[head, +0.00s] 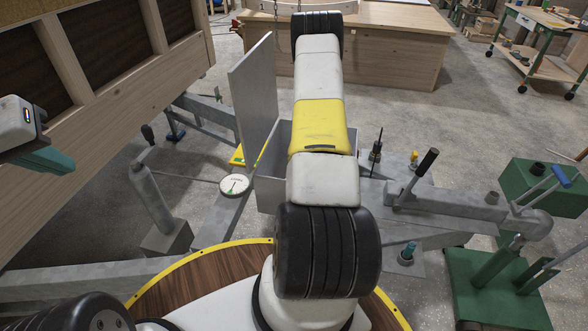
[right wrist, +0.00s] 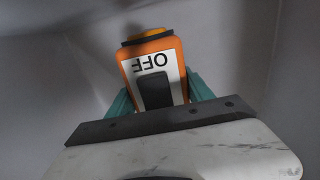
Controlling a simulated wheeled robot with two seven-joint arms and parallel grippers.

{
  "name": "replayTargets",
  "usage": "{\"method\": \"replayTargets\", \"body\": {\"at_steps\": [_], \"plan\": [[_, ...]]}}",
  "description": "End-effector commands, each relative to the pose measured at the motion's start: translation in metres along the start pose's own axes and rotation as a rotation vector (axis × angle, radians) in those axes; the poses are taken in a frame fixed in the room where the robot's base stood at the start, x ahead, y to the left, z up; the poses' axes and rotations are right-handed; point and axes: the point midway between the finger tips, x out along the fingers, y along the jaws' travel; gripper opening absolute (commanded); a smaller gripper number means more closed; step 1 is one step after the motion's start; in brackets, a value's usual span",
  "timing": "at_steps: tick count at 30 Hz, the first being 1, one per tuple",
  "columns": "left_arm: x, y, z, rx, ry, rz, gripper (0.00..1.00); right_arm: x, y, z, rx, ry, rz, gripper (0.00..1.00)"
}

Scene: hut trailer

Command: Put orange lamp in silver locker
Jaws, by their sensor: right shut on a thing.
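The orange lamp (right wrist: 150,50) shows in the right wrist view, with a white label reading OFF and a dark switch. My right gripper (right wrist: 158,93) is shut on it, one teal finger on each side. Plain grey walls surround the lamp there. In the head view the silver locker (head: 268,192) is an open grey metal box on the trailer frame, its lid (head: 254,95) standing upright. My right arm reaches over the box and hides the right gripper and lamp in that view. My left gripper (head: 45,160) is at the left edge, apart from the locker; its finger gap is unclear.
A wooden hut wall (head: 110,75) stands at left. A round white gauge (head: 234,185) lies beside the locker. The trailer coupling (head: 470,205) and a lever (head: 420,170) are at right, with green stands (head: 490,285) beyond. A wooden bench (head: 395,50) stands behind.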

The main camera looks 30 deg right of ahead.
Motion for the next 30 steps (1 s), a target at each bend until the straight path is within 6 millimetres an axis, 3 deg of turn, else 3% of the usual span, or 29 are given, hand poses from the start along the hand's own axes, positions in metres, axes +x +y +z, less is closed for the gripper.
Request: {"method": "replayTargets", "body": {"at_steps": [6, 7, 10, 22, 26, 30], "plan": [[0.000, 0.000, 0.000, 0.000, 0.000, 0.000, 0.00, 0.002, 0.000, 0.000, 0.000, 0.000, 0.000, 0.08], [0.000, 0.000, 0.000, 0.000, 0.000, 0.000, 0.00, 0.002, 0.000, 0.000, -0.001, 0.000, 0.000, 0.62], [0.000, 0.000, 0.000, 0.000, 0.000, 0.000, 0.00, 0.002, 0.000, 0.000, -0.001, 0.000, 0.000, 0.81], [0.000, 0.000, 0.000, 0.000, 0.000, 0.000, 0.00, -0.003, 0.000, 0.000, -0.001, 0.001, 0.000, 0.82], [0.000, 0.000, 0.000, 0.000, 0.000, 0.000, 0.00, -0.022, -0.001, -0.001, -0.002, 0.003, 0.000, 0.82], [0.000, 0.000, 0.000, 0.000, 0.000, 0.000, 0.00, -0.053, -0.001, -0.001, -0.002, 0.004, 0.000, 0.82]]}}
